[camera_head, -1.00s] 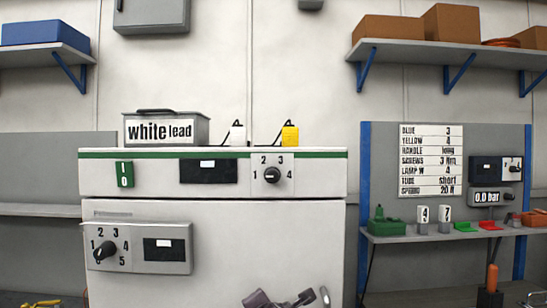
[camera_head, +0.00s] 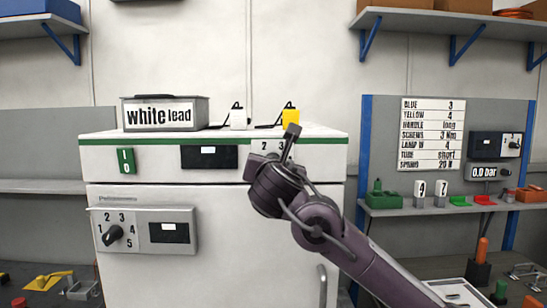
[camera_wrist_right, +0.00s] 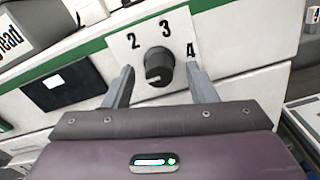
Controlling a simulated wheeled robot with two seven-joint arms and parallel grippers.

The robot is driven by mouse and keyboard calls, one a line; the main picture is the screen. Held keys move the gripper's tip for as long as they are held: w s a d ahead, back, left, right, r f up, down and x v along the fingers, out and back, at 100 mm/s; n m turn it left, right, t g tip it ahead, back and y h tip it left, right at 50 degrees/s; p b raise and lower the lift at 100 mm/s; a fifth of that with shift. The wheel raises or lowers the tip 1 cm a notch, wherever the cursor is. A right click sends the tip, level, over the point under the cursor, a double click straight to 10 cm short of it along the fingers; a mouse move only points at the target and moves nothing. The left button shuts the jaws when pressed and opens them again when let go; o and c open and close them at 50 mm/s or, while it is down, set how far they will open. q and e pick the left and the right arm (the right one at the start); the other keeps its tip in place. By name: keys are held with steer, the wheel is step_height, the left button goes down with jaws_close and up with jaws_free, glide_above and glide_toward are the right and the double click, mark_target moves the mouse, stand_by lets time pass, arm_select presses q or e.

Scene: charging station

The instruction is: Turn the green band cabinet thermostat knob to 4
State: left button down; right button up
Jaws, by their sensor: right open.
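The white cabinet (camera_head: 230,225) has a green band (camera_head: 140,141) along its top. Its upper panel carries a black knob (camera_wrist_right: 158,66) with numbers 2, 3 and 4 visible around it in the right wrist view. In the head view my right arm hides this knob. My right gripper (camera_wrist_right: 160,92) is open, one finger on each side of the knob and apparently apart from it; it also shows in the head view (camera_head: 287,147). A second black knob (camera_head: 113,233), on a grey box (camera_head: 145,230) numbered 1 to 5, is free; its exact setting is unclear. My left gripper is out of view.
A "white lead" box (camera_head: 165,113) and a yellow tag (camera_head: 289,116) stand on the cabinet. A dark display (camera_head: 209,156) and green switch (camera_head: 125,160) sit left of the upper knob. A side workbench (camera_head: 430,208) with a label board (camera_head: 431,134) stands right.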

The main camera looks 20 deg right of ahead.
steer(key=shift+w+d, duration=0.1)
steer(key=shift+w, duration=0.4)
steer(key=shift+c, duration=0.4)
steer(key=c, duration=0.9)
steer(key=shift+f, duration=0.1)
